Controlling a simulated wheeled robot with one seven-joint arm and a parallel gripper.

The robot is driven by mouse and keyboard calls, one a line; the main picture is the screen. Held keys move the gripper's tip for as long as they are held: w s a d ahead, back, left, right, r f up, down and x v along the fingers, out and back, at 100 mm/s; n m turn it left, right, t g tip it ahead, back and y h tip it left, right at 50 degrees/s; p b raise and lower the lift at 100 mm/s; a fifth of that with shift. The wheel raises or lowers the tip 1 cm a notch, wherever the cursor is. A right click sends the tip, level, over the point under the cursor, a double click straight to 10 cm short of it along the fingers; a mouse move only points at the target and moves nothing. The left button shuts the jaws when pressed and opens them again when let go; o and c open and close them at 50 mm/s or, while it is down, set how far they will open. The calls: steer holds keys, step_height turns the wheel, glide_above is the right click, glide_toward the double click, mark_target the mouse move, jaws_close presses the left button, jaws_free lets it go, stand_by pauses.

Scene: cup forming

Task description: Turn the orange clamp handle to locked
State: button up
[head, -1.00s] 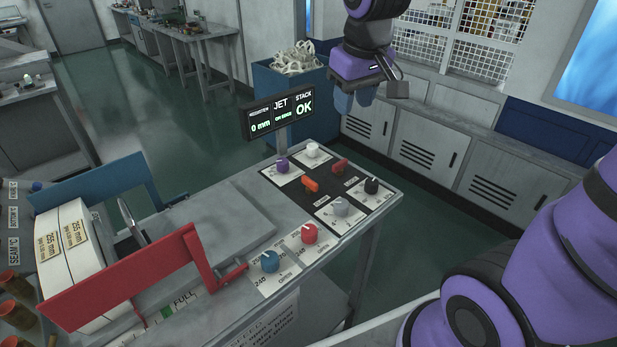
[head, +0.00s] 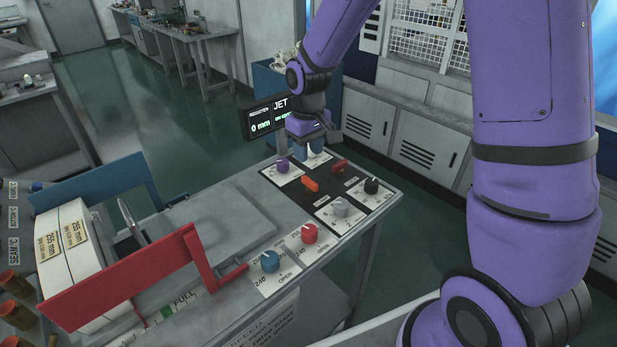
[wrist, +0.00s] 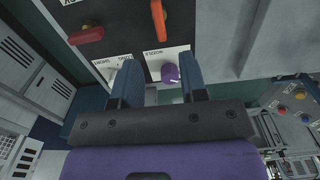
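The orange clamp handle (head: 310,184) is a short bar on the black part of the control panel, between the purple knob (head: 282,164) and the red handle (head: 340,165). In the wrist view the orange handle (wrist: 158,20) stands at the top middle, beyond the fingertips and apart from them. My gripper (head: 313,154) is above the far edge of the panel, behind the orange handle. In the wrist view its two blue fingers are spread apart with nothing held, and the purple knob (wrist: 169,73) shows in the gap. The handle's position labels are not readable.
Grey (head: 341,206) and black (head: 371,186) knobs stand near the orange handle. Blue (head: 269,261) and red (head: 309,233) knobs are nearer the front. The display (head: 263,119) stands close to the left of my gripper and is partly covered by my arm.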

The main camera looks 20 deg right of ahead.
mark_target(309, 179)
step_height(309, 179, down, 9)
steer(key=shift+r, duration=0.15)
stand_by(0.4)
jaws_close()
